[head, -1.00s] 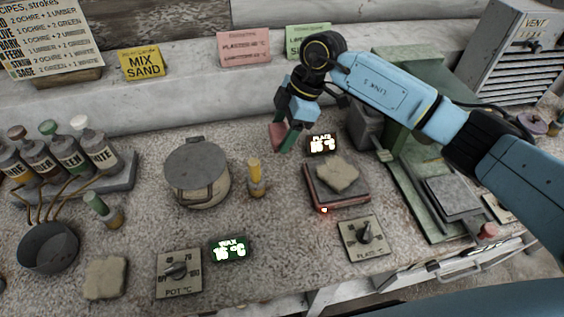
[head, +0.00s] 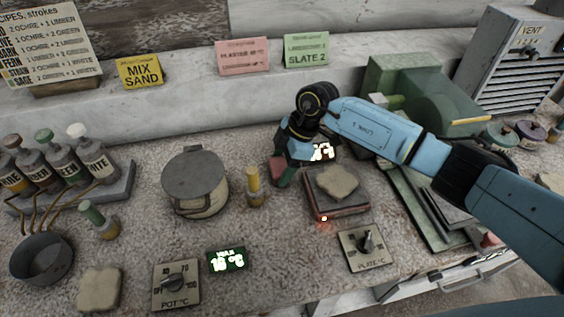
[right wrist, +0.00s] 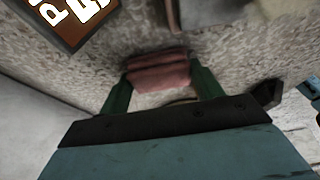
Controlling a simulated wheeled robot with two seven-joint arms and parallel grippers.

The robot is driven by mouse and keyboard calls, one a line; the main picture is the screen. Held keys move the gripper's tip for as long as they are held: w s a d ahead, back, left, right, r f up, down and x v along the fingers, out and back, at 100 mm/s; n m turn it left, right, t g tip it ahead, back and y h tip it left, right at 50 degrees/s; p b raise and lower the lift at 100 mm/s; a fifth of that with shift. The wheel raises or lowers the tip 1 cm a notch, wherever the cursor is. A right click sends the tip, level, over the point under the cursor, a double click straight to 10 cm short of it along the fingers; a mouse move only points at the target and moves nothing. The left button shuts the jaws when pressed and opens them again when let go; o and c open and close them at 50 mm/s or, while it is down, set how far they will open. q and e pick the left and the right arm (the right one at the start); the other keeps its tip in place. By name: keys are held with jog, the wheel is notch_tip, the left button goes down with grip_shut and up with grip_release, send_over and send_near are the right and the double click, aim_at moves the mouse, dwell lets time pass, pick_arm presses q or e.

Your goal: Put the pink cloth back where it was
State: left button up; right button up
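The pink cloth (head: 278,168) is a small dull-pink folded piece in my right gripper (head: 283,176). In the right wrist view the cloth (right wrist: 158,71) spans the gap between the two green fingers (right wrist: 160,84), which press on its sides. The right gripper is shut on it, beyond and left of the hot plate (head: 338,207), low over the bench. Whether the cloth touches the bench is not clear. My left gripper is not in view.
A beige pad (head: 338,182) lies on the hot plate. The plate display (head: 321,152) is partly hidden by my gripper. Speckled bench in front is partly clear.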

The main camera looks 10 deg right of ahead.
jog(key=o, duration=0.4)
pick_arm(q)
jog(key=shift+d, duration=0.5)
pick_arm(e)
jog(key=shift+r, duration=0.35)
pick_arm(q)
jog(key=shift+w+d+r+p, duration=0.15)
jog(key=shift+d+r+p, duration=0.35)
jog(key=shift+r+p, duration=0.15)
pick_arm(e)
jog(key=v, duration=1.1)
jog(key=shift+d+r, duration=0.2)
jog(key=shift+r, duration=0.1)
